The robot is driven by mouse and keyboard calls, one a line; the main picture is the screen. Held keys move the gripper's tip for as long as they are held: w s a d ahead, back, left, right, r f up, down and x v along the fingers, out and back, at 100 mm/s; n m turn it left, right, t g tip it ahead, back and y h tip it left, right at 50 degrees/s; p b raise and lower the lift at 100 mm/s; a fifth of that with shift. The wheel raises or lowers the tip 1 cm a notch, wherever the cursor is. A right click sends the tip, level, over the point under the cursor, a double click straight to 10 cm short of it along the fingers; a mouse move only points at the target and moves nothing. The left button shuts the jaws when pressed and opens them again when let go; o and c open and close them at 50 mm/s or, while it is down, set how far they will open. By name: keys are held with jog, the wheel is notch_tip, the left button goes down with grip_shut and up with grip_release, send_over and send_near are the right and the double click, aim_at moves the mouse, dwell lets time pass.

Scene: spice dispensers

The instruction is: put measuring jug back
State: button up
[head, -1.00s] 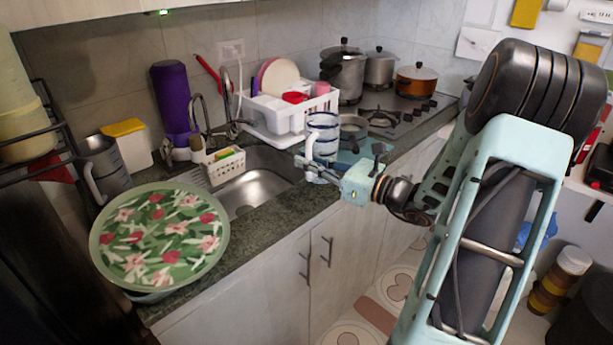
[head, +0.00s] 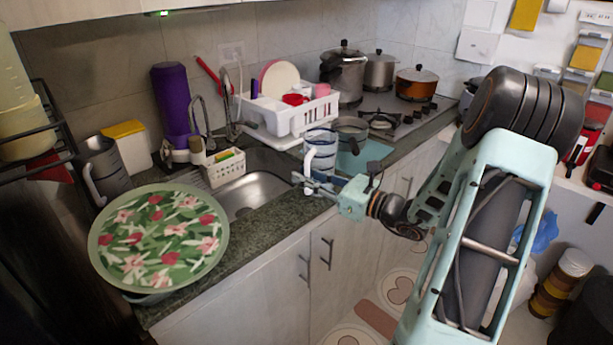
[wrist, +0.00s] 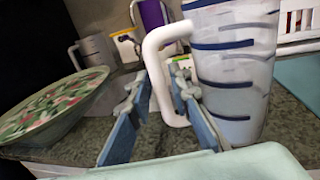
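The measuring jug (head: 321,145) is pale with blue bands and a white handle. It stands upright at the countertop, right of the sink. In the wrist view the jug (wrist: 238,75) fills the right side, with its handle (wrist: 157,75) facing left. My gripper (head: 318,183) is at the handle in the head view. In the wrist view my gripper's fingers (wrist: 161,88) are apart, one on each side of the handle, the right one between handle and jug body. A small gap seems to show beside the handle. The jug's base is partly hidden by my gripper.
The sink (head: 252,192) and a floral plate (head: 160,238) lie to the left. A white dish rack (head: 290,115) stands behind the jug. A saucepan (head: 352,130), a teal mat (head: 365,158) and the stove (head: 395,118) are to the right.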

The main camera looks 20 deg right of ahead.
jog(key=shift+o, duration=0.5)
jog(key=shift+s+d+r, duration=0.1)
jog(key=shift+r, duration=0.05)
jog(key=v, duration=1.1)
jog(key=shift+s+d, duration=0.15)
jog(key=shift+s, duration=0.25)
